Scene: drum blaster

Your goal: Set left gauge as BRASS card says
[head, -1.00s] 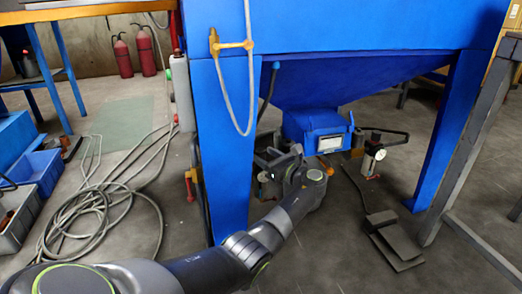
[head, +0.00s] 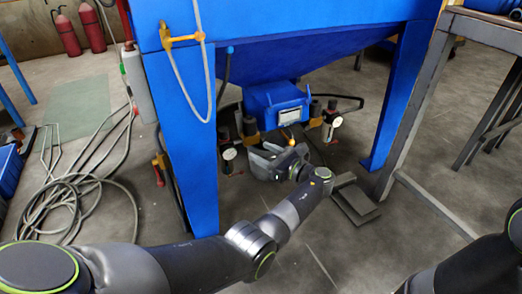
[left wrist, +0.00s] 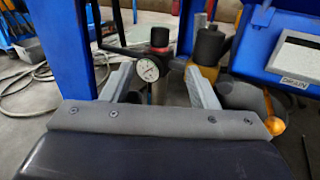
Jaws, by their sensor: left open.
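The left gauge (head: 229,154) is a small white dial under the blue hopper, beside its left leg. In the left wrist view the dial (left wrist: 147,69) shows a dark needle and sits beneath a dark knob with a red band (left wrist: 159,38). My left gripper (head: 258,152) is open just right of the gauge; in the wrist view its fingers (left wrist: 160,78) appear either side of the dial, without visible grip. A second gauge (head: 337,121) is further right. A pale plate (head: 289,116) is on the blue box; no BRASS card is readable. My right gripper is out of frame.
The blue hopper leg (head: 185,140) stands close left of the gauge. A taller dark cylinder (left wrist: 209,45) and an orange part (left wrist: 277,126) are right of it. A grey hose (head: 65,200) lies on the floor; a dark pedal (head: 355,205) is at the right.

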